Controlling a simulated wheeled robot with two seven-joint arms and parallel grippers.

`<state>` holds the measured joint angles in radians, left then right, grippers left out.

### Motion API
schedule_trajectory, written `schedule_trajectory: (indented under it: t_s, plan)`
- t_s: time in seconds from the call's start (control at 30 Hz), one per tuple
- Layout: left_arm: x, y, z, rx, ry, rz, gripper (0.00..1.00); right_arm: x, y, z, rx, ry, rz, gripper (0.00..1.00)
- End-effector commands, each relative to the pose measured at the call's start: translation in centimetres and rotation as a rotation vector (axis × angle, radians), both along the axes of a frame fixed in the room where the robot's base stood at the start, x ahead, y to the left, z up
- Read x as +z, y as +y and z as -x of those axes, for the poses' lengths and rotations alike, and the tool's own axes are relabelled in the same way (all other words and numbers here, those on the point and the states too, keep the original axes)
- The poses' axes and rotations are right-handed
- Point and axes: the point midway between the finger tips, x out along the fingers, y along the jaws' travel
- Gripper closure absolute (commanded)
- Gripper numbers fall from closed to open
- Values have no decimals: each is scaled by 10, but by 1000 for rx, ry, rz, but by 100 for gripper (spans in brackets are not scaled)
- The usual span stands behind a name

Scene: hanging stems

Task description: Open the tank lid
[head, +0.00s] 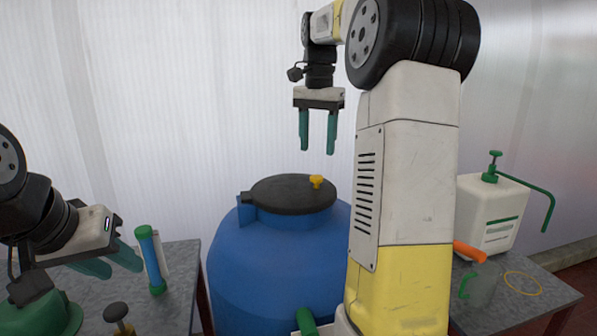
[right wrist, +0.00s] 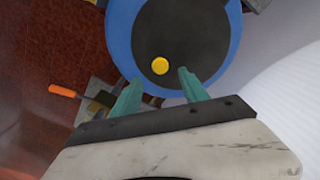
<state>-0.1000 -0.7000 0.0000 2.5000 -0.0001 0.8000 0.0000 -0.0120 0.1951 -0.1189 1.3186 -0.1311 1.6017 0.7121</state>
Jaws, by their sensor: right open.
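The blue tank (head: 270,262) stands in the middle of the head view, its right side hidden behind my right arm. Its round black lid (head: 285,193) lies flat and closed on top, with a yellow knob (head: 316,181) near the right edge. My right gripper (head: 318,148) is open and empty, pointing down above the lid and apart from it. In the right wrist view the lid (right wrist: 185,35) and yellow knob (right wrist: 160,66) show just beyond and between the fingertips (right wrist: 158,82). My left gripper (head: 122,268) is at the far left, its fingers seeming apart with nothing between them.
The left table (head: 180,300) holds a blue and green tube (head: 150,260), a dark round-topped tool (head: 117,312) and a green object (head: 45,318). On the right table (head: 545,297) are a white sprayer (head: 493,212), an orange-handled tool (head: 469,251) and a yellow ring (head: 522,284).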

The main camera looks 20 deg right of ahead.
Motion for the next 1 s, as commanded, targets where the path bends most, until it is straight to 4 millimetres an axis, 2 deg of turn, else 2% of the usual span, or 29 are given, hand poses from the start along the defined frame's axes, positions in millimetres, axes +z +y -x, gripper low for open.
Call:
schedule_trajectory:
  t_s: [0.17,0.4,0.6,0.93,0.97,1.0]
  plan:
    - [0,0,0,0,0,0,64,-11,-3,-4,-23,15,4,48]
    - [0,0,0,0,0,0,64,-50,-3,-3,-22,16,3,48]
    - [0,0,0,0,0,0,64,-72,-3,-3,-21,12,4,48]
    - [0,0,0,0,0,0,64,-78,-2,-4,-20,12,4,48]
    - [0,0,0,0,0,0,64,-78,-2,-4,-20,12,4,50]
    - [0,0,0,0,0,0,64,-78,-2,-4,-20,12,4,58]
